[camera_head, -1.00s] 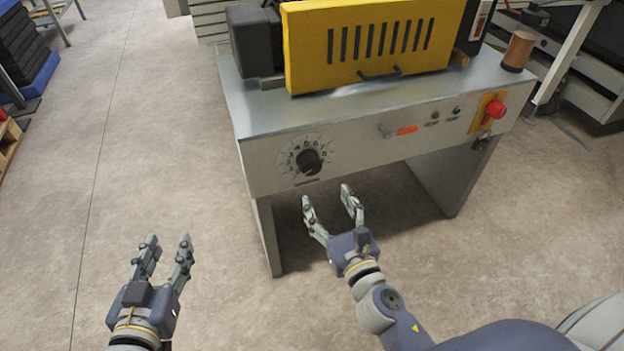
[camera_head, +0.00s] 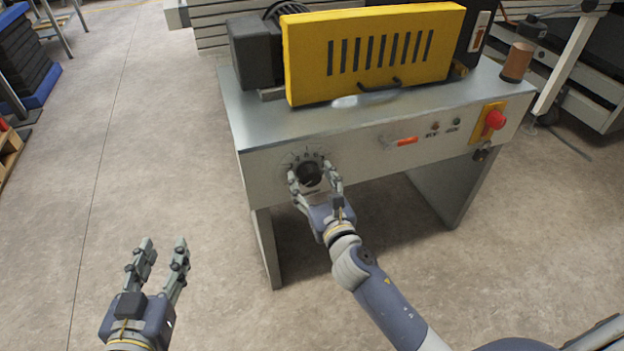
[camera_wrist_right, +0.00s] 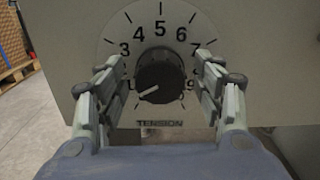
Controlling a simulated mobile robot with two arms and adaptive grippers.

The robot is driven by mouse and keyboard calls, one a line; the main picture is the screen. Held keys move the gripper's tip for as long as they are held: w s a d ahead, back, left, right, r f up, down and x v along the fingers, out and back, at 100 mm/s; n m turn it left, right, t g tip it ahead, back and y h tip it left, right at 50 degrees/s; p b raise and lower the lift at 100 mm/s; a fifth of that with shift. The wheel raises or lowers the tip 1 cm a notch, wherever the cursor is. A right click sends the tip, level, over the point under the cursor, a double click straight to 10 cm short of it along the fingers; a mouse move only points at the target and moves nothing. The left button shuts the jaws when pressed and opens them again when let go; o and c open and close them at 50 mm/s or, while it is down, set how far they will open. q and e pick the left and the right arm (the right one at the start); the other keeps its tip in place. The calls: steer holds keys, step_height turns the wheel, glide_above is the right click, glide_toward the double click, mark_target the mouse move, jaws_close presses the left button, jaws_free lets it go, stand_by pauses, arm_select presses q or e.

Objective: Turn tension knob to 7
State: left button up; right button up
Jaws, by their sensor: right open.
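The black tension knob (camera_head: 309,173) is on the left of the machine's front panel. In the right wrist view the knob (camera_wrist_right: 160,75) sits inside a dial with numbers, the word TENSION below it. Its pale pointer line points down and left, below the 2; the lowest numbers are hidden by my fingers. My right gripper (camera_head: 315,180) is open, with one finger on each side of the knob; in the right wrist view its fingers (camera_wrist_right: 163,92) appear apart from the knob. My left gripper (camera_head: 160,252) is open and empty above the floor at the lower left.
The machine (camera_head: 280,120) has a yellow slotted guard (camera_head: 375,50) on top. An orange-red handle (camera_head: 404,141) and a red button (camera_head: 494,122) are further right on the panel. A copper-coloured cylinder (camera_head: 516,62) stands on its right end.

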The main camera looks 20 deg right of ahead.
steer(key=shift+w, duration=0.1)
steer(key=shift+c, duration=0.4)
steer(key=c, duration=1)
steer(key=shift+o, duration=0.2)
